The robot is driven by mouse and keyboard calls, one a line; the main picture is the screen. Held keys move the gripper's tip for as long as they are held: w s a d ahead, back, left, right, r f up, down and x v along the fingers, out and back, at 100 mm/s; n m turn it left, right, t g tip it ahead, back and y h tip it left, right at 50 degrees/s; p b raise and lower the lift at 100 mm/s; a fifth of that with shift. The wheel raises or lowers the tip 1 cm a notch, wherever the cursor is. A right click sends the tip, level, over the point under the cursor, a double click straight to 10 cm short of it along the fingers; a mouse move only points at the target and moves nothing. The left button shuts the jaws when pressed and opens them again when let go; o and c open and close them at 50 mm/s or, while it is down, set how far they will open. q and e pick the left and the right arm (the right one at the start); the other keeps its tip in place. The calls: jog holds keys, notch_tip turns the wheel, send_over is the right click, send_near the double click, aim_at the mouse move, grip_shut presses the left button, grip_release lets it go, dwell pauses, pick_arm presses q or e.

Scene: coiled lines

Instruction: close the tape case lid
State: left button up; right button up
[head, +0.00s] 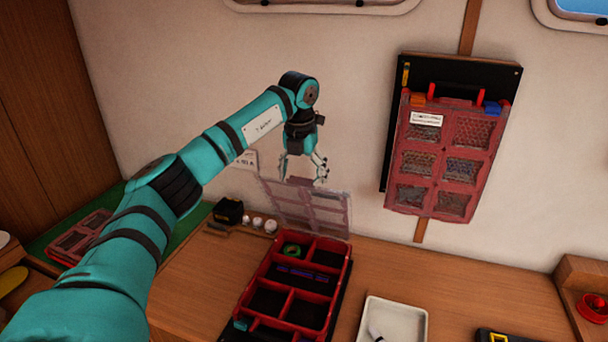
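The tape case (325,273) is a red tray with several compartments on the wooden counter. A green roll lies in its back left compartment, and blue-purple items lie behind a divider. Its clear lid (312,207) stands raised at the back edge, leaning away from the tray, so the case is open. My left gripper (305,172) is above and behind the lid's upper edge, pointing down, with its fingers apart. I cannot tell whether it touches the lid. My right gripper is not in view.
A red case (440,155) hangs on a black board on the wall. A white tray (393,322) stands right of the tape case. A black box (229,211) and small white jars (257,222) stand left of the lid.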

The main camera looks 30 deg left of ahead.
pick_arm(q)
jog(key=shift+s+a+r, duration=0.1)
jog(key=shift+a+r, duration=0.05)
jog(key=shift+r, duration=0.1)
notch_tip(320, 180, up, 11)
jog(key=s, duration=0.1)
jog(key=shift+d+r, duration=0.2)
jog(key=shift+d, duration=0.1)
jog(key=shift+s, duration=0.15)
